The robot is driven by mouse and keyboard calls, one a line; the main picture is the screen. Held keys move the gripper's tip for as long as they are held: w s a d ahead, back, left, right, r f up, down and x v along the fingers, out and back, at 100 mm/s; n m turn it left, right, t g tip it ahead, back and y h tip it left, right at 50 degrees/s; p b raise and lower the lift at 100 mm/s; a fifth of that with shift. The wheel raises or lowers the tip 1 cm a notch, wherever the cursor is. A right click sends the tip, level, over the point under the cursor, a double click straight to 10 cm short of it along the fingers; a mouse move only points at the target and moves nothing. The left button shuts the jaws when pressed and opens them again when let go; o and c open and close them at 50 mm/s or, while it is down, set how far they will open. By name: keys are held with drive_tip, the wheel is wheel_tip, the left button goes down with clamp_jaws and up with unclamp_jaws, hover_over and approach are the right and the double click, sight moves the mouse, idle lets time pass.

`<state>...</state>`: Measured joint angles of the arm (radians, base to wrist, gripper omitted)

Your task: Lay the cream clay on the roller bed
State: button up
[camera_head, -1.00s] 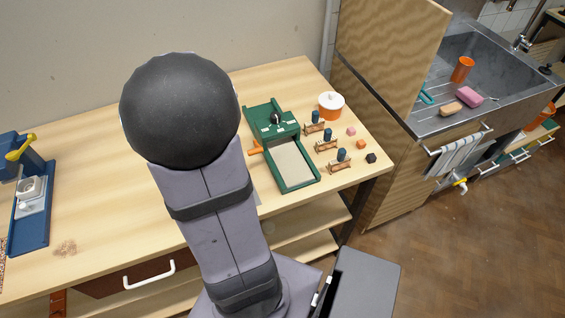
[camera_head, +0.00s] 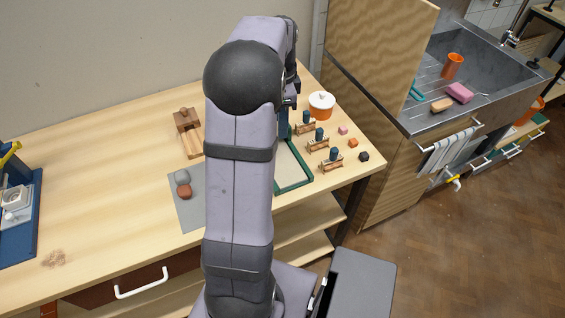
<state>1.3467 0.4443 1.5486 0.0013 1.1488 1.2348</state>
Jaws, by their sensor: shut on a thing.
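The roller bed (camera_head: 293,176) is a green frame with a pale bed at the right of the bench. My arm hides its left side and most of its back. The end of my arm, with my gripper (camera_head: 289,103), is over the back of the roller bed. Only a small dark part of it shows, and its fingertips are hidden. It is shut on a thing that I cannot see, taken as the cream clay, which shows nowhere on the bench. A grey mat (camera_head: 188,215) left of the arm bears a grey lump (camera_head: 181,177) and a red-brown lump (camera_head: 184,191).
A wooden block tool (camera_head: 187,121) stands behind the mat. A blue device (camera_head: 22,225) is at the far left.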

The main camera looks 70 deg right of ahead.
drive_tip(key=shift+s+a+n, duration=0.1)
drive_tip(key=shift+a+n, duration=0.45)
drive_tip(key=shift+n, duration=0.75)
drive_tip(key=shift+a, duration=0.1)
drive_tip(key=shift+f+p, duration=1.3)
drive_tip(key=shift+f, duration=3.7)
drive_tip(key=shift+f, duration=0.2)
drive_tip(key=o, duration=1.1)
drive_tip(key=shift+r, duration=0.1)
